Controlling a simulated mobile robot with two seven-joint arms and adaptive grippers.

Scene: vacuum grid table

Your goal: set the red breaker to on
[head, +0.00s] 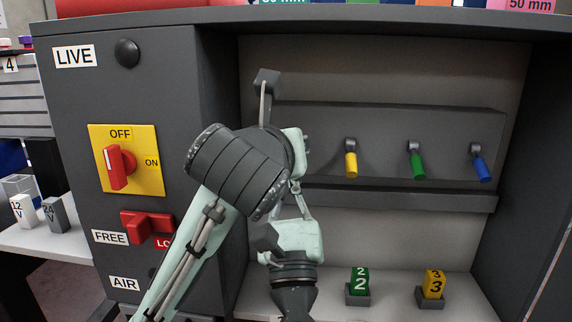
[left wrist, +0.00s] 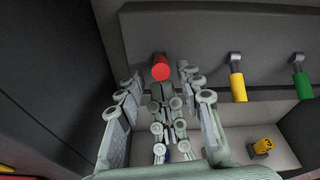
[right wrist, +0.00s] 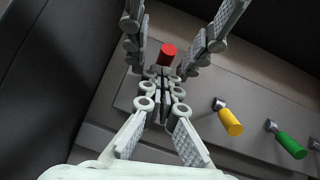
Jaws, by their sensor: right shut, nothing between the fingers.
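The red breaker's handle (left wrist: 160,72) shows nearly end-on in the left wrist view, and its red end (right wrist: 168,50) shows in the right wrist view. In the head view my arm covers it, and I cannot tell its exact angle. My left gripper (left wrist: 159,80) appears open, its fingers spread on either side of the red handle in the picture. My right gripper (right wrist: 165,76) is shut and empty, its tips close to the red handle in the picture; contact is unclear. The grippers overlap closely in both wrist views.
The yellow (head: 351,165), green (head: 416,166) and blue (head: 481,169) breakers hang down to the right. Blocks marked 2 (head: 360,282) and 3 (head: 433,284) stand on the shelf below. A rotary switch (head: 116,167) and a red handle (head: 147,226) are on the left cabinet face.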

